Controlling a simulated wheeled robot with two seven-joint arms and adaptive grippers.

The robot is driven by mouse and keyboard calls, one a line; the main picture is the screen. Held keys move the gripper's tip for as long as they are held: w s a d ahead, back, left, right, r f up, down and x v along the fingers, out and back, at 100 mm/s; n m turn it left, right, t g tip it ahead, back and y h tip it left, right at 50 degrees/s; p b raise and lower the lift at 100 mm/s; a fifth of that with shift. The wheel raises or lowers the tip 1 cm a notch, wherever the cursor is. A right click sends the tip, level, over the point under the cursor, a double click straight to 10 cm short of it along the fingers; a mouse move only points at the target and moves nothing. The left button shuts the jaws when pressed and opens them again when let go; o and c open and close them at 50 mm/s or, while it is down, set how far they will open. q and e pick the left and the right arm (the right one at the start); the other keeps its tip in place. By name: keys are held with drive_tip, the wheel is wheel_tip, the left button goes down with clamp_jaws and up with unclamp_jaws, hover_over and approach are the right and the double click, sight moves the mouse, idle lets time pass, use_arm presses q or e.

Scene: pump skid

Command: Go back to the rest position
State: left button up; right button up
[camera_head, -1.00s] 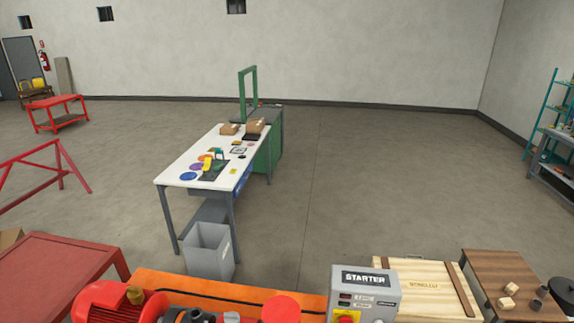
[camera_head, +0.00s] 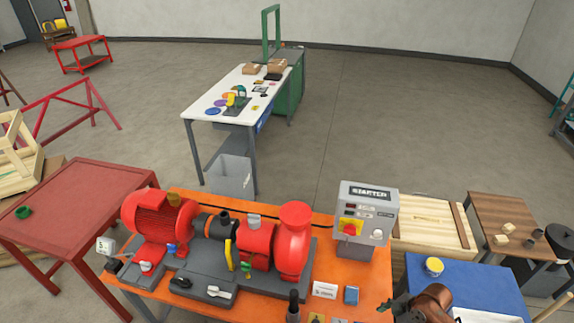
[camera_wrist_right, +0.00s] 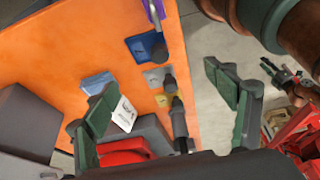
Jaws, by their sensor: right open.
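My right gripper (camera_wrist_right: 170,100) is open in the right wrist view, with its green-padded fingers apart and nothing between them. The orange bench (camera_wrist_right: 60,40) lies beyond the fingers. In the head view the right gripper (camera_head: 393,303) shows only partly at the bottom, beside the bench's right edge, with my brown arm behind it. A small dark gripper with brown links, probably my left one (camera_wrist_right: 284,78), shows at the right of the wrist view. Its jaws are too small to judge. The left arm is outside the head view.
The red pump and motor (camera_head: 255,243) stand on the orange bench (camera_head: 335,303). The starter box (camera_head: 365,215) is at its back right. A blue table (camera_head: 490,285) with a yellow-topped pot (camera_head: 433,267) is close on the right. A red table (camera_head: 80,195) stands left. Floor behind is open.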

drive_tip(key=s+a+f+m+t, duration=0.2)
drive_tip(key=s+a+m, duration=0.3)
drive_tip(key=s, duration=0.1)
drive_tip(key=s+d+r+m+h, duration=0.2)
drive_tip(key=s+d+m+h, duration=0.15)
drive_tip(key=s+m, duration=0.2)
drive_tip(key=s+d+r+m+h, duration=0.2)
drive_tip(key=s+d+m, duration=0.2)
drive_tip(key=s, duration=0.2)
wheel_tip(320, 180, down, 36)
drive_tip(key=b, duration=0.8)
use_arm(q)
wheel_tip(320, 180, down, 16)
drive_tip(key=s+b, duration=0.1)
drive_tip(key=b, duration=0.6)
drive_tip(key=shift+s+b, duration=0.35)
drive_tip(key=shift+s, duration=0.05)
use_arm(e)
drive_tip(key=s+f+g, duration=0.1)
drive_tip(key=s+f, duration=0.9)
drive_tip(key=f, duration=0.4)
drive_tip(key=s+a+f+g+y, duration=0.1)
drive_tip(key=s+f, duration=0.9)
drive_tip(key=f, duration=0.3)
drive_tip(key=shift+f+n, duration=0.35)
drive_tip(key=shift+n, duration=0.1)
drive_tip(key=shift+a, duration=0.1)
